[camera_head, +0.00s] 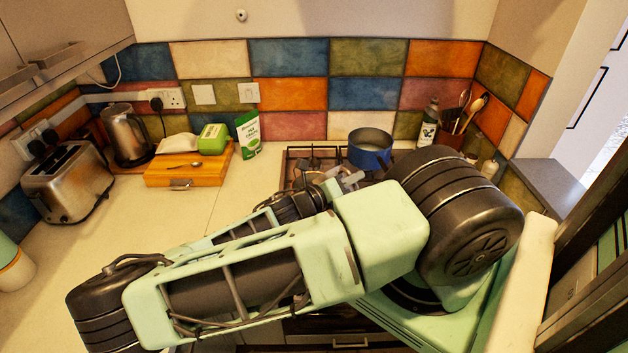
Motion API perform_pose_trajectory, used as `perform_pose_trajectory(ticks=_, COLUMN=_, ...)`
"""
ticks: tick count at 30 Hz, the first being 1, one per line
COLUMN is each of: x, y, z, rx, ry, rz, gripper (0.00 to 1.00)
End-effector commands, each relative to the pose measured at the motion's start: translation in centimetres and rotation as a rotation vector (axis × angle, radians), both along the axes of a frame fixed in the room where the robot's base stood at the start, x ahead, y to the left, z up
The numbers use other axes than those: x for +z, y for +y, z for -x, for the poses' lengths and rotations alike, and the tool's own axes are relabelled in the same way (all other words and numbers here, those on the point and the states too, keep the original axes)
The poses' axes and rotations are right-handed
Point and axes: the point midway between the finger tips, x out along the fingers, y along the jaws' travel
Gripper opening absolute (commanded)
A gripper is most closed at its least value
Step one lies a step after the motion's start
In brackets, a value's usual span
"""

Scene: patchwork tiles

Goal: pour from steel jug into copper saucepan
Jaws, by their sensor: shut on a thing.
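A round pan (370,149) with a blue outside and grey metal inside stands upright on the hob; no copper colour shows on it. No gap or contact with the pan can be judged.
The hob (299,154) is partly covered by my arm. A steel kettle (128,136), toaster (68,182) and wooden board (190,168) stand left. A green packet (248,135) is by the wall. A bottle (428,124) and utensil pot (456,134) stand right. The left-middle worktop is clear.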

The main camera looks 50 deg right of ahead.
Motion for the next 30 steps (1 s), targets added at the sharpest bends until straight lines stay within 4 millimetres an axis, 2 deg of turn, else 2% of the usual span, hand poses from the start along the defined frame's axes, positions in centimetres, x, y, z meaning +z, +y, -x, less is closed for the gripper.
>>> perform_pose_trajectory(ticks=30, x=0.28, y=-0.07, z=-0.17, rx=-0.002, ry=0.026, rz=-0.004, gripper=0.00)
